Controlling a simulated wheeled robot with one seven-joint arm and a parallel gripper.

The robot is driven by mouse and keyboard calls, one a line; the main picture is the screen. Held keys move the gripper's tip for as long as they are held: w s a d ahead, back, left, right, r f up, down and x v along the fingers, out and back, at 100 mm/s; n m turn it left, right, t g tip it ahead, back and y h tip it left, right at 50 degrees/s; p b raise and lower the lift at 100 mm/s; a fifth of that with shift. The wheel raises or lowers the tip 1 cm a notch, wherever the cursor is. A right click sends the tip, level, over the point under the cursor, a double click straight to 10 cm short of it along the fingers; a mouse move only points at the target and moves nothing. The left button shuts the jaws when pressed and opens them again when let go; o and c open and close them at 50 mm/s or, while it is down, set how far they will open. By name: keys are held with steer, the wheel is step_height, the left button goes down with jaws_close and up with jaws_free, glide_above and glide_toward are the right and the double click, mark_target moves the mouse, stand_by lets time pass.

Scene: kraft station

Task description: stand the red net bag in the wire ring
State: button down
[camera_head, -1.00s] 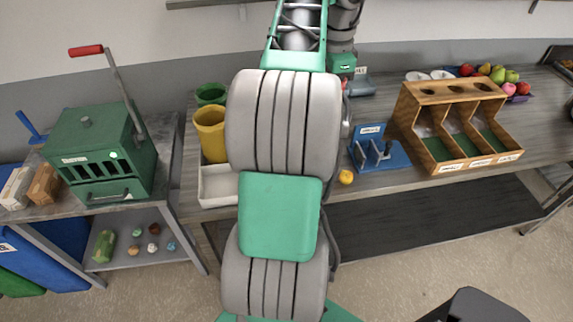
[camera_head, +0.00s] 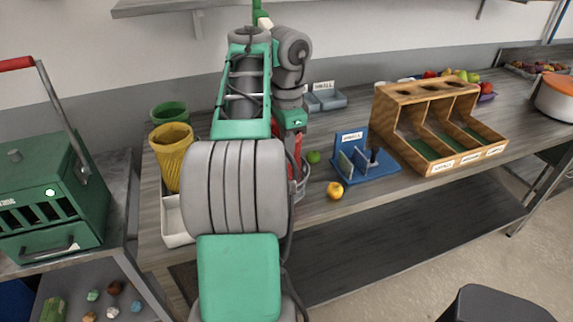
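A narrow red shape (camera_head: 298,147) shows beside my forearm, just below my wrist; it may be part of the red net bag, but most of it is hidden. Thin grey wire curves (camera_head: 302,180) show below it at the bench's front part, perhaps the wire ring, also mostly hidden by my arm. I cannot tell whether the red shape is inside the wire or behind it. My gripper (camera_head: 291,130) hangs at the green wrist above the bench, and its fingers are not clearly visible.
A green apple (camera_head: 313,157) and an orange-yellow apple (camera_head: 336,190) lie right of the wire. A blue holder (camera_head: 375,170), a wooden sorter (camera_head: 428,170) and an orange-lidded pot (camera_head: 553,95) stand further right. Yellow (camera_head: 172,158) and green (camera_head: 168,112) bins and a white tray (camera_head: 177,230) are left.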

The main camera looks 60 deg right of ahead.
steer(key=shift+f, duration=0.1)
steer(key=shift+f+b, duration=0.3)
steer(key=shift+f, duration=0.1)
steer(key=c, duration=1.6)
jaws_free()
steer(key=shift+r, duration=0.1)
steer(key=shift+c, duration=0.2)
